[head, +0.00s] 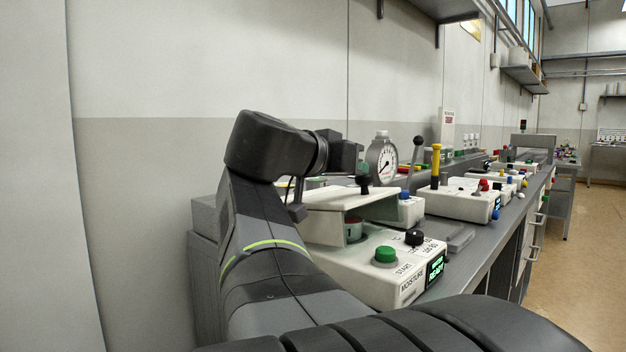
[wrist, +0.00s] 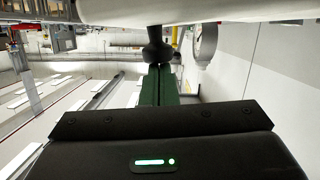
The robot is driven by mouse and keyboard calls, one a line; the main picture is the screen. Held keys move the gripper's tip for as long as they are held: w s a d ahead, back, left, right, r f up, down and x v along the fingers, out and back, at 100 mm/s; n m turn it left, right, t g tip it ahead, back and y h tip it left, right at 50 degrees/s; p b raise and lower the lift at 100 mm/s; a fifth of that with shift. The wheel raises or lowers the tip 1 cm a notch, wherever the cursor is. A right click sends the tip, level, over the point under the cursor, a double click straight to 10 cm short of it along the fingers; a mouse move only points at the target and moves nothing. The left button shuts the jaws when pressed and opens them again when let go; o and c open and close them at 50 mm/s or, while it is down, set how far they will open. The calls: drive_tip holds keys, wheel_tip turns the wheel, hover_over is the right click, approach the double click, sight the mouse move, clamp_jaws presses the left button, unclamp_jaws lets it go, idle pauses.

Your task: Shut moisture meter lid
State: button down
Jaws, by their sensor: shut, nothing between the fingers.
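The moisture meter (head: 375,268) is a white box on the bench, with a green START button, a black knob and a lit READY display. A black lid knob (head: 364,183) is on top of the lid. In the wrist view my gripper (wrist: 158,68) has its green fingers shut, empty, pointing at the black lid knob (wrist: 156,48). Whether they touch it I cannot tell. My arm hides the lid's left side in the head view.
Farther along the bench (head: 470,240) is another white control box (head: 458,200) with a yellow-topped lever. A plain wall is at the left, and open floor (head: 570,230) lies at the right.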

drive_tip(key=shift+s+d+f+b, duration=0.15)
drive_tip(key=shift+f+b, duration=0.25)
drive_tip(key=shift+b, duration=0.1)
drive_tip(key=shift+s+d+f+b, duration=0.1)
drive_tip(key=shift+d+f+b, duration=0.05)
drive_tip(key=shift+f+b, duration=0.3)
drive_tip(key=shift+r, duration=0.15)
